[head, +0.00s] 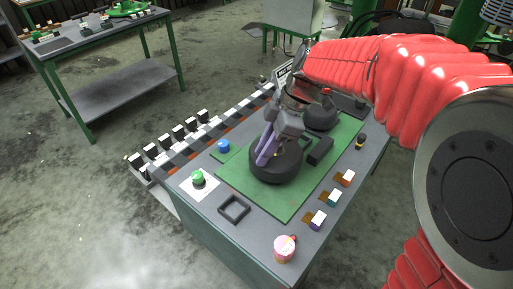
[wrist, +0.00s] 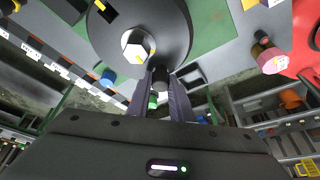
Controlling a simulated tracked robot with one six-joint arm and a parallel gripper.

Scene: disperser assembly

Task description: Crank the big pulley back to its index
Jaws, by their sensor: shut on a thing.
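The big pulley (head: 284,172) is a dark round disc lying on the green mat (head: 240,180) of the workbench. In the wrist view the pulley (wrist: 178,35) fills the top middle, with a pale hexagonal piece (wrist: 138,45) on its face and a yellow mark (wrist: 101,5) near the upper left. My gripper (head: 264,157) is over the pulley's left part. In the wrist view my gripper (wrist: 163,85) is shut on a dark crank knob (wrist: 161,74) at the pulley's edge. The fingers hide part of the knob and pulley.
A smaller dark round part (head: 320,118) and a dark block (head: 320,151) stand behind the pulley. Several small blocks line the right side.

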